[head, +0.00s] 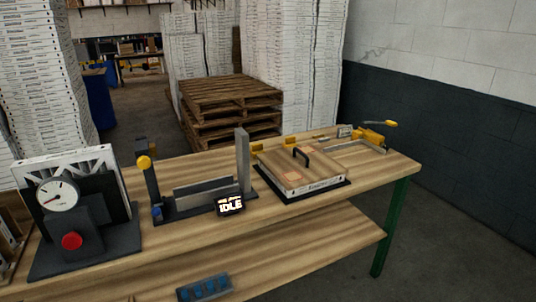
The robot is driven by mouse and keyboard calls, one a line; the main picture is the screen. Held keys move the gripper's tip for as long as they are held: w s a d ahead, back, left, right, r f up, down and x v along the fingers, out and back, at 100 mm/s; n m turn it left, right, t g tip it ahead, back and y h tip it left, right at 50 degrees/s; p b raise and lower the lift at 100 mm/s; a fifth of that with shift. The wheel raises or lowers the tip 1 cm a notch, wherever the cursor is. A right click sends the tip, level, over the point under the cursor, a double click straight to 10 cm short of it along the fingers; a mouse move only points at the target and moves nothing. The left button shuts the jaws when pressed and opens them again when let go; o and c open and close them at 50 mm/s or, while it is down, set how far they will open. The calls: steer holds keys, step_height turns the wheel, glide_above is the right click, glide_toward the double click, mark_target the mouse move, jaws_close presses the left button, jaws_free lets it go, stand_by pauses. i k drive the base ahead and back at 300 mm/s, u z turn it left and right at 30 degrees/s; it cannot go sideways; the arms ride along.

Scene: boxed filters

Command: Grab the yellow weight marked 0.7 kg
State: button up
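I cannot make out any 0.7 kg marking in the head view. Small yellow pieces (257,147) show on the workbench behind a boxed filter (302,176); they are too small to identify as weights. A yellow part (370,137) with a yellow lever belongs to a clamp-like device at the bench's right end. My gripper is not in view.
The wooden workbench (187,237) has green legs and a lower shelf holding a blue item (205,287). A dial gauge (57,195) with a red button stands left. An "IDLE" display (230,205) sits mid-bench. Pallets (230,95) and tall box stacks stand behind.

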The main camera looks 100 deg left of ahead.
mark_target(256, 149)
steer(key=u, duration=0.4)
steer(key=i, duration=0.2)
steer(key=u, duration=3.45)
steer(key=i, duration=0.4)
steer(key=u, duration=0.1)
